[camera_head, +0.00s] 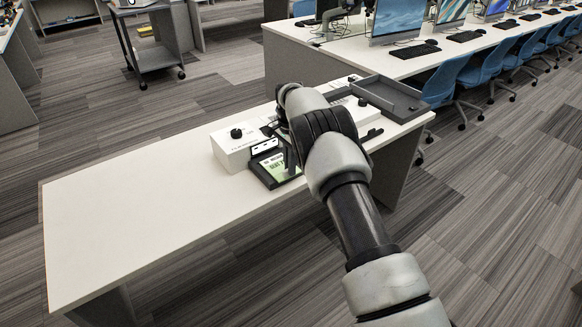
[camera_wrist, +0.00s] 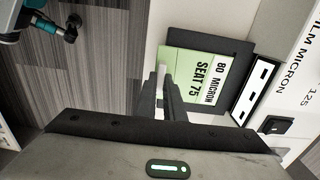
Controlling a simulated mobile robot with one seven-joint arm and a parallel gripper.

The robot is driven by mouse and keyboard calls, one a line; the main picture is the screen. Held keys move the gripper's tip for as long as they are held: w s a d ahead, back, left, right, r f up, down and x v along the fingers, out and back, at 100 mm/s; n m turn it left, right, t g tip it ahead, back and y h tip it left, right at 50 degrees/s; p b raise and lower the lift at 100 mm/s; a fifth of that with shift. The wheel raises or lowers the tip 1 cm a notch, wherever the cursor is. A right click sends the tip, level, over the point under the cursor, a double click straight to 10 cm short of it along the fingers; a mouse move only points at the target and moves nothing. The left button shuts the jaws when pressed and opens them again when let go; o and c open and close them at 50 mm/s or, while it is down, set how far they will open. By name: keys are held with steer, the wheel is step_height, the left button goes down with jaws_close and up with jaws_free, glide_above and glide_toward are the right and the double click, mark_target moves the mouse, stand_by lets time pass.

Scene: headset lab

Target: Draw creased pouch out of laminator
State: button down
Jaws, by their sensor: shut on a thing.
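The pouch (camera_head: 280,168) is a flat green and white sheet on a dark tray at the front of the laminator. In the wrist view the pouch (camera_wrist: 205,72) reads "80 MICRON" and "SEAT 75". The laminator (camera_head: 234,151) is a white box with a black knob, and its printed white face shows in the wrist view (camera_wrist: 300,80). My gripper (camera_wrist: 165,78) is shut on the pouch's edge at the side away from the laminator. My arm hides part of the laminator area in the head view. I cannot make out a crease.
The white table (camera_head: 130,215) is bare across its left part. A dark grey tray (camera_head: 388,97) lies at its right end beyond my arm. A black cart (camera_head: 150,50) stands at the back left. Desks with monitors and blue chairs (camera_head: 447,82) line the back right.

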steer(key=shift+r, duration=0.15)
stand_by(0.5)
steer(key=shift+r+p, duration=1.35)
steer(key=shift+r, duration=1.05)
